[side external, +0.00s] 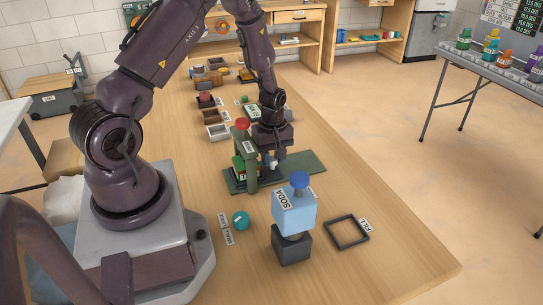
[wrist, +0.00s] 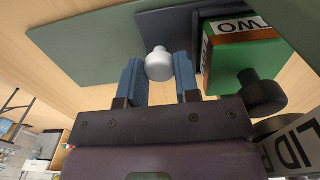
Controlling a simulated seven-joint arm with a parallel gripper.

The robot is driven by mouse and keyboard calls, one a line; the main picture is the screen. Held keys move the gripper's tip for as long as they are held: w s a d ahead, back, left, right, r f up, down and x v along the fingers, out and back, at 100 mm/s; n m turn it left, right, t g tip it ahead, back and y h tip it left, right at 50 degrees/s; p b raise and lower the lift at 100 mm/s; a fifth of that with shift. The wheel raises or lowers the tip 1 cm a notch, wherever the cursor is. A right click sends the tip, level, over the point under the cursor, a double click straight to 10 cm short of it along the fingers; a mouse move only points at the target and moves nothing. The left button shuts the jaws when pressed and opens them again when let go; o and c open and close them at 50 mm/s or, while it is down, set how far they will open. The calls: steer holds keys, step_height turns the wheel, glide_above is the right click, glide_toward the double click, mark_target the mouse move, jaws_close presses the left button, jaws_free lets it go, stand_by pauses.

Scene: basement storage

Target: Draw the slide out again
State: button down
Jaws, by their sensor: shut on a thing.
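The slide (wrist: 165,28) is a dark blue-grey plate with a white knob (wrist: 158,65), lying over a green base plate (wrist: 75,55). In the wrist view the two blue fingers of my gripper (wrist: 159,85) stand either side of the knob and are shut on it. In the side view my gripper (side external: 271,160) points down beside the green stand (side external: 249,172), low over the base plate (side external: 305,163). The slide itself is mostly hidden there by the stand and gripper. A green block with an orange and white label (wrist: 238,55) is beside the slide.
A red knob (side external: 242,124) tops the stand, close to my wrist. A dark knob (wrist: 263,92) is near my right finger. A light blue SODA box (side external: 294,213), a black frame (side external: 346,232) and a teal ball (side external: 240,220) stand in front.

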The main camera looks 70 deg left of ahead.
steer(key=w, duration=1.3)
steer(key=shift+w, duration=0.5)
steer(key=c, duration=1.1)
jaws_free()
step_height(320, 180, up, 13)
